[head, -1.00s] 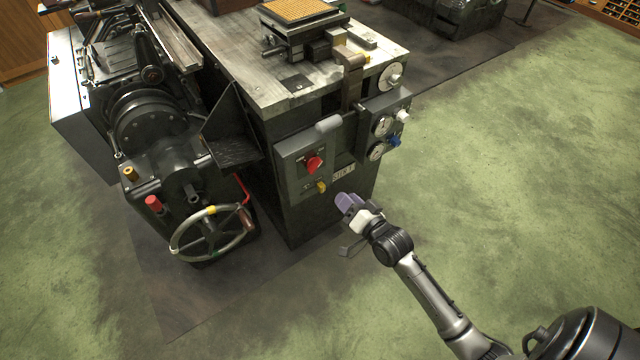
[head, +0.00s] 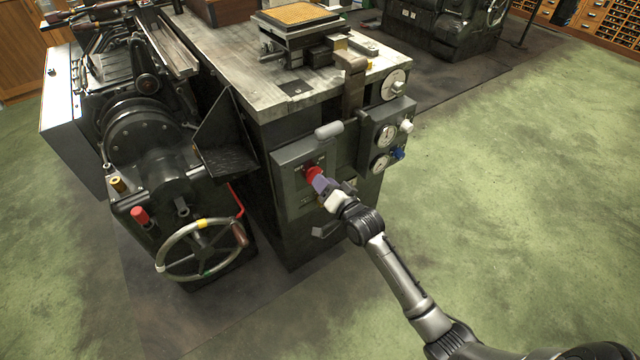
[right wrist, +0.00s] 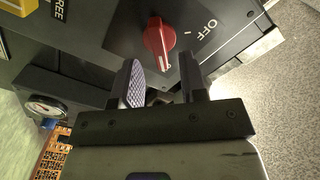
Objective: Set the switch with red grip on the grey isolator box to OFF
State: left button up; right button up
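The grey isolator box (head: 290,165) is on the front of the machine's bench. Its switch with red grip (head: 312,171) is partly covered by my right gripper (head: 322,185) in the head view. In the right wrist view, the red grip (right wrist: 160,42) is just beyond the fingertips of my open right gripper (right wrist: 160,72), roughly centred between them, with gaps on both sides. A white mark on the grip is at its end towards the gripper. The OFF label (right wrist: 208,29) is to the right, and the grip does not point at it. My left gripper is not in view.
A panel with gauges (head: 383,150) and a blue knob (head: 398,153) is right of the box. A handwheel (head: 202,250) stands to the left. A yellow part (right wrist: 16,7) beside the word FREE is near the switch. Green floor is clear to the right.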

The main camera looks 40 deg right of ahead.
aim_at(314, 175)
jog(key=shift+w+d+b, duration=0.1)
jog(key=shift+w+b, duration=0.3)
jog(key=shift+w, duration=0.8)
jog(key=shift+c, duration=0.3)
grip_shut()
